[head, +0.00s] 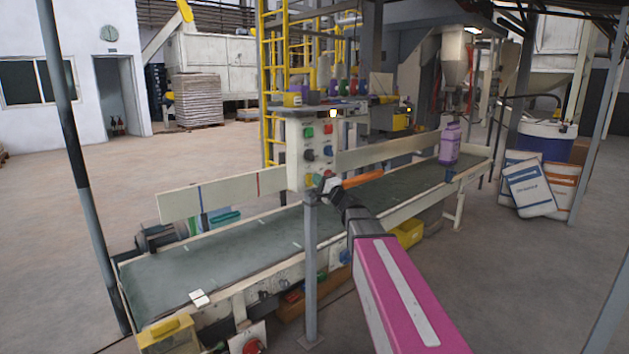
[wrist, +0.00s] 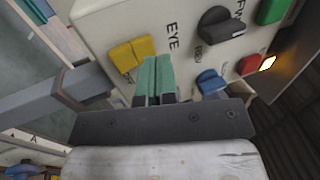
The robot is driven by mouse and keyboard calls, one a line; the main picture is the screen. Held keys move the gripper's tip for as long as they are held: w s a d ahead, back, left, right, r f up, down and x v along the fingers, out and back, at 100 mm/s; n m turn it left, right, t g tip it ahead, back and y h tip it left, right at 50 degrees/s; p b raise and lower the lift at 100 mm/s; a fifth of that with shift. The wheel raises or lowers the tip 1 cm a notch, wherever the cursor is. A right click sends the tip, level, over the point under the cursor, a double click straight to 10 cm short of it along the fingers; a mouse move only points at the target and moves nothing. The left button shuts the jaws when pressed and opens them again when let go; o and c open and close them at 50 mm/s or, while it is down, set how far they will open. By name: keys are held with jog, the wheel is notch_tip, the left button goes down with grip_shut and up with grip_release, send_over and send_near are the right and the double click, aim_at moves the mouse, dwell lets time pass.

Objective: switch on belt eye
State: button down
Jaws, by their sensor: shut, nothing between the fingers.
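The control box (head: 296,160) stands on a grey post beside the belt (head: 240,258). In the wrist view its pale panel (wrist: 100,25) fills the upper middle, tilted. A yellow two-part rocker switch (wrist: 132,53) sits beside the printed word EYE (wrist: 173,36). My gripper (wrist: 155,62) is shut and empty, its green fingertips together just right of the yellow switch and below the word. I cannot tell whether they touch the panel. In the head view my gripper (head: 328,183) is at the box's lower part and hides some of it.
A black knob (wrist: 222,24), a green button (wrist: 271,10), a blue knob (wrist: 210,82) and a red button (wrist: 248,64) share the panel. An orange lamp (wrist: 267,63) glows at its edge. A purple bottle (head: 449,146) stands at the belt's far end.

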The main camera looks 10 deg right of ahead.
jog(key=s+d, duration=0.7)
jog(key=s, duration=0.2)
jog(key=shift+s, duration=0.35)
jog(key=s+a+f+n+g+h, duration=0.1)
jog(key=s+a+f+n+g, duration=0.2)
jog(key=f, duration=0.4)
jog(key=s+a+f+n+g+h, duration=0.1)
jog(key=s+a+f+n+g, duration=0.2)
jog(key=f, duration=0.5)
jog(key=s+a+f+n+g+h, duration=0.1)
jog(key=s+a+f+g, duration=0.1)
jog(key=f+g, duration=0.4)
jog(key=s+d+f+n+g+h, duration=0.2)
jog(key=s+d+f+h, duration=0.2)
jog(key=s+f, duration=0.2)
jog(key=s+d+f+n+g+h, duration=0.1)
jog(key=s+d+f+g+h, duration=0.2)
jog(key=f, duration=0.7)
jog(key=s+h, duration=0.2)
jog(key=s, duration=0.1)
jog(key=shift+s+d+n+h, duration=0.3)
jog(key=shift+s+d+n, duration=0.05)
jog(key=shift+s+n, duration=0.05)
